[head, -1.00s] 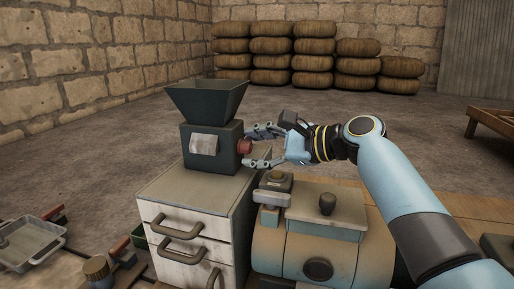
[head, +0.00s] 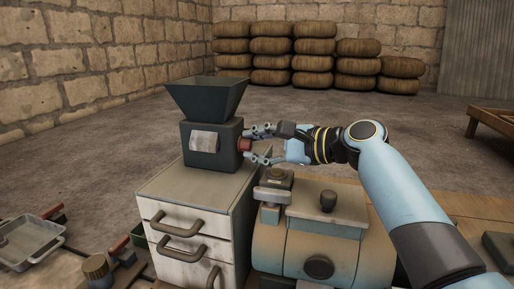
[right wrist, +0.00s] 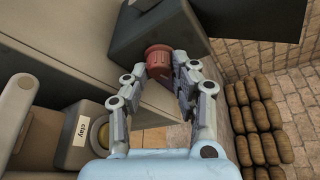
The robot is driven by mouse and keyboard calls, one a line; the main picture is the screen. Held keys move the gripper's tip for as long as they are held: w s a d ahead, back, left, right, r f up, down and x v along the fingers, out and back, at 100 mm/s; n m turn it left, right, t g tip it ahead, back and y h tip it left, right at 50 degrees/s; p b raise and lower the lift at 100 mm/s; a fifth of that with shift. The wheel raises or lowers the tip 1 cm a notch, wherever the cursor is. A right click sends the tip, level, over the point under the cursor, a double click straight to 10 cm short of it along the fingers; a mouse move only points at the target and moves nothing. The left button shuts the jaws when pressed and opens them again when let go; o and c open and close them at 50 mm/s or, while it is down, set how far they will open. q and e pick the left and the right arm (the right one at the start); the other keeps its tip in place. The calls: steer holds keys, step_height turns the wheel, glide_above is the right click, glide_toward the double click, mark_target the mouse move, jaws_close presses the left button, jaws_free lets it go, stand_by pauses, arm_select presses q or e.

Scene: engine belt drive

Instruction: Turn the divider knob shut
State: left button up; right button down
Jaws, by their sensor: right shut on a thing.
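The divider is a dark green box (head: 203,162) with a hopper (head: 208,97) on top and a pale plate on its front. It stands on a white drawer cabinet. Its red knob (head: 243,146) sticks out of the box's right side; it also shows in the right wrist view (right wrist: 158,59). My right gripper (head: 256,145) reaches in from the right and is shut on the knob, one finger on either side. In the right wrist view the fingertips (right wrist: 163,74) flank the knob. My left gripper is not in view.
The cabinet (head: 155,186) has several drawers with brown handles. A tan machine (head: 320,225) with a dark top knob stands close below my right arm. A metal tray (head: 30,243) lies at the left. Stacked sacks (head: 272,60) are far back, with open floor between.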

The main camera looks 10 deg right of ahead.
steer(key=n+b, duration=0.1)
steer(key=n+t+b, duration=0.1)
steer(key=b, duration=0.1)
steer(key=shift+s+f+n, duration=0.1)
steer(key=shift+f+n, duration=0.25)
steer(key=shift+n, duration=0.05)
steer(key=shift+r+n+t+b, duration=0.1)
steer(key=shift+n+t+b, duration=0.4)
steer(key=shift+n+b, duration=0.15)
steer(key=c, duration=1.1)
jaws_free()
steer(key=shift+r, duration=0.1)
steer(key=v, duration=1.2)
steer(key=shift+d, duration=0.1)
